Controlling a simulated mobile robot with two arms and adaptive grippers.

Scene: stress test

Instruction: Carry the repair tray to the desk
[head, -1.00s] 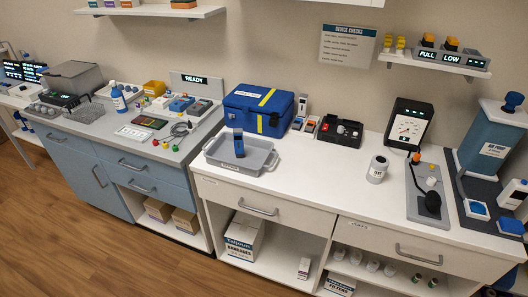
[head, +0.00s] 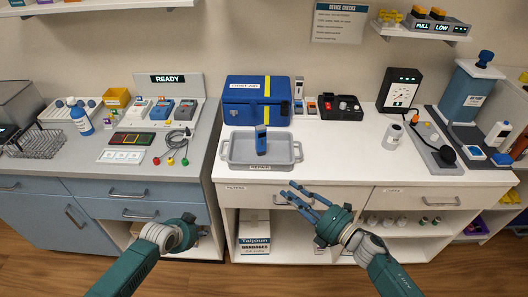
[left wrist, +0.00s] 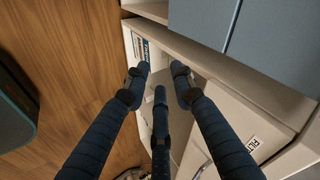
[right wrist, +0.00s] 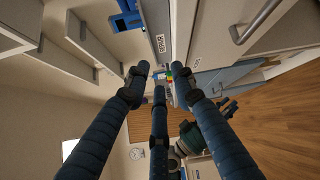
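The repair tray (head: 238,158) is a grey, shallow tray with handles at its ends, on the white counter near its front edge. A dark blue handheld device (head: 261,140) stands in it. My right gripper (head: 300,194) is in front of the counter, below and right of the tray, with fingers spread and empty. The right wrist view shows its fingers (right wrist: 158,80) apart. My left arm reaches up at lower left in the head view, its fingers hidden there. The left wrist view shows the left gripper (left wrist: 160,80) open and empty beside the cabinet. No desk is clearly identifiable.
A blue first aid box (head: 256,102) stands behind the tray. A black device (head: 341,107) and a white jar (head: 391,137) are to its right. The grey counter (head: 90,170) at left holds devices, cables and a wire rack (head: 37,142). White counter right of the tray is clear.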

